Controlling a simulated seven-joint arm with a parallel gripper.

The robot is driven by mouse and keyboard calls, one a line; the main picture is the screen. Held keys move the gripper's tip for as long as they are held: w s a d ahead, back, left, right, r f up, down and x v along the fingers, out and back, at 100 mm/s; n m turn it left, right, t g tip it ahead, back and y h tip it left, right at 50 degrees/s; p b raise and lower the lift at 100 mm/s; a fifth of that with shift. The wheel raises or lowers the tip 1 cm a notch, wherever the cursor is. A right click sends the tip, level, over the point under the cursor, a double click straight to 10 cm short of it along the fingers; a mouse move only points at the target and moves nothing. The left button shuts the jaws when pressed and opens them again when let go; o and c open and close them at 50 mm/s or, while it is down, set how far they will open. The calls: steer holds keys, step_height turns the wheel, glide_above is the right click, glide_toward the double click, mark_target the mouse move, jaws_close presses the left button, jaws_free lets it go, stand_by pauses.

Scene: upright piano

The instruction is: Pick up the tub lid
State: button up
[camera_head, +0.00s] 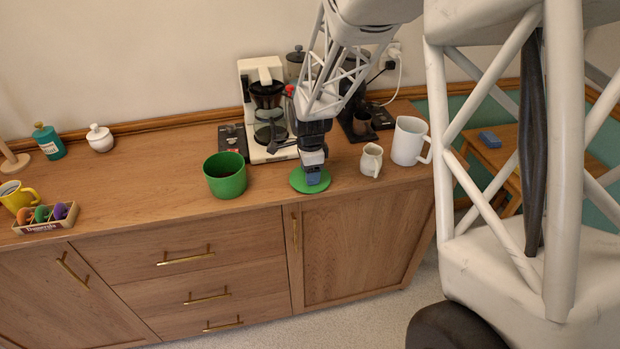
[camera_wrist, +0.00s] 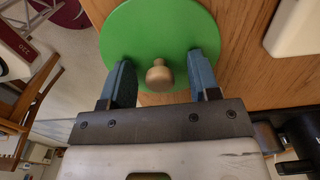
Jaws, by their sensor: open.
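The tub lid is a flat green disc (camera_head: 297,183) with a round tan knob, lying on the wooden counter near its front edge. In the wrist view the lid (camera_wrist: 150,25) fills the top middle, and its knob (camera_wrist: 159,74) shows clearly. My gripper (camera_head: 313,179) is over the lid in the head view. In the wrist view my gripper (camera_wrist: 163,80) is open, with one blue finger on each side of the knob and a gap on both sides. The head view hides the knob behind my gripper.
A green tub (camera_head: 226,180) stands left of the lid. A small cream jug (camera_head: 371,160) and a white mug (camera_head: 408,141) stand to the right. A coffee maker (camera_head: 262,105) is behind. The counter's front edge is close to the lid.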

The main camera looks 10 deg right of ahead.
stand_by(0.4)
steer(key=c, duration=1)
steer(key=shift+r, duration=0.2)
steer(key=shift+r, duration=0.5)
steer(key=shift+s+r, duration=0.2)
steer(key=shift+r, duration=0.4)
steer(key=shift+s+r, duration=0.15)
steer(key=shift+r, duration=0.4)
steer(key=s+r, duration=0.1)
steer(key=s, duration=1.4)
steer(key=shift+s+r, duration=0.15)
steer(key=shift+d, duration=0.1)
